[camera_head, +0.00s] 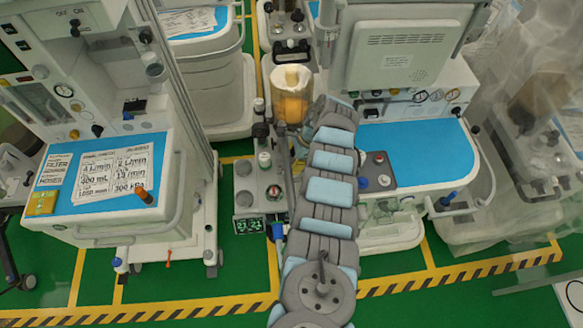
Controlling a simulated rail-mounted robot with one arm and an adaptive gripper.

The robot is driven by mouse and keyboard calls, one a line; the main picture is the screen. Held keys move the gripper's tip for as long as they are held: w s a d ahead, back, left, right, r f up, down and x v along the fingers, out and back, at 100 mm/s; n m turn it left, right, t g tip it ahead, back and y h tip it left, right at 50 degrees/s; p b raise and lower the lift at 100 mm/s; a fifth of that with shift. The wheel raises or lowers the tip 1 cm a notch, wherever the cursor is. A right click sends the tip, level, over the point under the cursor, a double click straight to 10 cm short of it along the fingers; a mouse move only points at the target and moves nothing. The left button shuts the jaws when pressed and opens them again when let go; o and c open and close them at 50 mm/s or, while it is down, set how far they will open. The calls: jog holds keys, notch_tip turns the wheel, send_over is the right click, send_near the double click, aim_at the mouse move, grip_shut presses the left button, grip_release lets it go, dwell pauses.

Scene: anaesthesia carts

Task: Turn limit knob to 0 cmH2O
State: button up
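My arm reaches up through the middle of the camera_head view, over the centre cart. My gripper cannot be made out; the arm's far end and the cart's parts hide that area. Just left of my arm, a grey control block (246,178) carries a dark round knob with red and white on it (273,192) and a white-capped knob (264,159). I cannot tell which one is the limit knob. Its scale and setting are too small to read. A dark display with green digits (249,225) sits below the block.
An amber canister (291,94) stands behind the block. A blue-topped cart (420,150) with red, blue and white knobs stands right of my arm. A left cart (110,180) holds printed cards and a yellow box (42,203). Green floor with a striped line (180,308) is clear in front.

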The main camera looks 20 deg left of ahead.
jog(key=n+b, duration=0.1)
jog(key=b, duration=0.1)
jog(key=f+n+b, duration=0.1)
jog(key=b, duration=0.1)
jog(key=shift+g+h+b, duration=0.3)
jog(key=shift+b, duration=0.05)
jog(key=n+b, duration=0.2)
jog(key=b, duration=0.1)
jog(key=shift+r, duration=0.2)
jog(key=shift+g+h+b, duration=0.3)
jog(key=shift+b, duration=0.05)
jog(key=shift+r+n, duration=0.15)
jog(key=shift+n, duration=0.15)
jog(key=o, duration=1.2)
jog(key=shift+r+p, duration=0.35)
jog(key=shift+p, duration=0.5)
